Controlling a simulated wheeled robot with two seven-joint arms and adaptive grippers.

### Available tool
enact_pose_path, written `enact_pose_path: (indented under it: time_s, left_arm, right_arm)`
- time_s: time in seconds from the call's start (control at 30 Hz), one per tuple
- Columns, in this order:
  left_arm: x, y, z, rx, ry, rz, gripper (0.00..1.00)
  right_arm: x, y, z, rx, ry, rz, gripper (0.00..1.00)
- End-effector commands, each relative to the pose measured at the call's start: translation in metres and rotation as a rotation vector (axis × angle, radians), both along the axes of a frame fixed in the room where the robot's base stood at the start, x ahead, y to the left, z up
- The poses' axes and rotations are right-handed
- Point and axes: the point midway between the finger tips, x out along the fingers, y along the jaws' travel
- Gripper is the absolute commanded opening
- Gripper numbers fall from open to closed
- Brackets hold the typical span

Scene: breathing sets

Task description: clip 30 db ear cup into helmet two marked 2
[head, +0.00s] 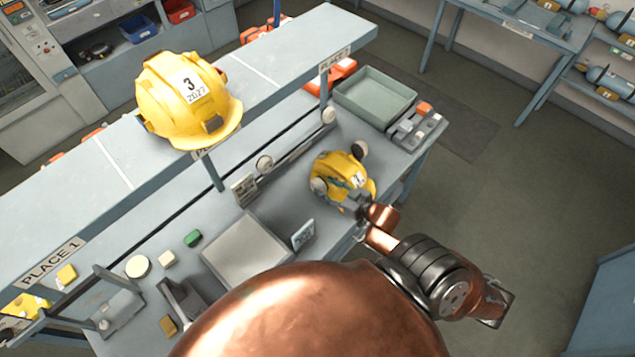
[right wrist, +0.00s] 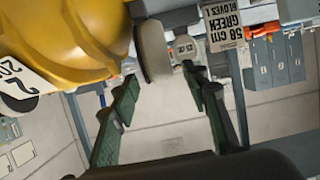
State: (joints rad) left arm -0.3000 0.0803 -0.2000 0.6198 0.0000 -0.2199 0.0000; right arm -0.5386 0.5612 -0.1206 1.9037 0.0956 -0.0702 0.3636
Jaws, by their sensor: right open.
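A yellow helmet (head: 340,170) sits on the lower bench; its number is too small to read. One pale round ear cup (head: 318,185) shows at its left side and another (head: 360,149) at its upper right. My right gripper (head: 356,208) is at the helmet's near side, partly hidden by my arm. In the right wrist view its fingers (right wrist: 160,80) are apart, with nothing gripped. The helmet (right wrist: 70,40) fills the upper left there, with a pale ear cup (right wrist: 152,52) at its edge, just beyond the fingertips. Whether that cup is clipped, I cannot tell. My left gripper is not visible.
Helmet 3 (head: 190,98) stands on the raised shelf. Two pale round pieces (head: 265,163) (head: 329,115) sit along the rail behind. A grey-green tray (head: 375,97) is at the bench's far end. A grey box (head: 248,250) and small blocks lie to the left.

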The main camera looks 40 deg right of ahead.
Motion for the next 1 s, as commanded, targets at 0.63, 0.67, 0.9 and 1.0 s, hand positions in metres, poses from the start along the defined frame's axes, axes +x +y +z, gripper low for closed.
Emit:
enact_pose_path:
  time_s: [0.63, 0.67, 0.9, 1.0]
  left_arm:
    - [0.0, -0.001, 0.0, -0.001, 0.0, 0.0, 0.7]
    - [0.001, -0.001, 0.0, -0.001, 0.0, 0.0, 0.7]
    - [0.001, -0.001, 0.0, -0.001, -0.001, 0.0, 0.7]
    - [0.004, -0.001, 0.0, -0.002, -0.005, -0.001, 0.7]
  right_arm:
    - [-0.02, -0.002, 0.008, 0.001, -0.001, 0.0, 0.42]
    - [-0.02, -0.002, 0.008, 0.001, -0.001, 0.0, 0.42]
    - [-0.02, -0.002, 0.008, 0.001, 0.0, 0.001, 0.42]
    - [-0.018, 0.0, 0.007, 0.001, 0.0, 0.005, 0.42]
